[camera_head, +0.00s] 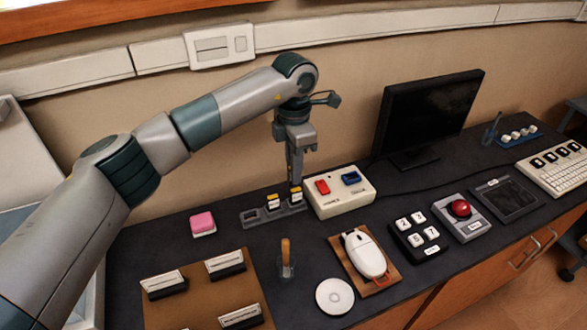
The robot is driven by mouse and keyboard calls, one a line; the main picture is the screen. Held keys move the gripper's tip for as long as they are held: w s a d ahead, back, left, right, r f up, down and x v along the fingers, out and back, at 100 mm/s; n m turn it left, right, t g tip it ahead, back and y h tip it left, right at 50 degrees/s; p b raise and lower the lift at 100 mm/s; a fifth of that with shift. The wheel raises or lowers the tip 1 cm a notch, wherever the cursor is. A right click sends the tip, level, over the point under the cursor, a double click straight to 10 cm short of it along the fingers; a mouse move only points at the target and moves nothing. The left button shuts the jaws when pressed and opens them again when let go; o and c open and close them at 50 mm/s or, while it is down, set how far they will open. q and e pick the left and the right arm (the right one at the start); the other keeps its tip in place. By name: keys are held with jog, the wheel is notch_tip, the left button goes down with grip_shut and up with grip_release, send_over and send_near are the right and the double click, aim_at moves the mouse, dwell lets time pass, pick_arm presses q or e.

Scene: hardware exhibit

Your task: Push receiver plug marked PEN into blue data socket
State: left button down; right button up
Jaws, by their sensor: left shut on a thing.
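My left gripper (295,182) points straight down over the right end of a grey slotted rack (251,219). It is shut on a small plug with a yellow top and a white label (296,195), which looks still in or just at its slot. The label is too small to read, so I cannot tell whether it says PEN. A similar yellow-topped plug (272,202) stands in the middle slot. Just right of the rack is a cream box (341,201) with a red socket (322,187) and the blue data socket (351,177). My right gripper is out of view.
A dark monitor (430,112) stands behind the box at right. A pink block (203,224) lies left of the rack. In front are a wooden-handled tool (286,258), a white disc (334,296) and a white mouse (364,254). The wall is close behind the rack.

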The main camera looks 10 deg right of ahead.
pick_arm(q)
jog(key=shift+a, duration=0.15)
jog(key=s+a+m, duration=0.6)
jog(key=a, duration=0.4)
jog(key=s+a+f+m, duration=0.1)
jog(key=s+a+m, duration=0.5)
jog(key=a, duration=0.5)
jog(key=s+a+m, duration=0.6)
jog(key=a+m, duration=0.2)
jog(key=a, duration=0.2)
jog(key=shift+a+f, duration=0.35)
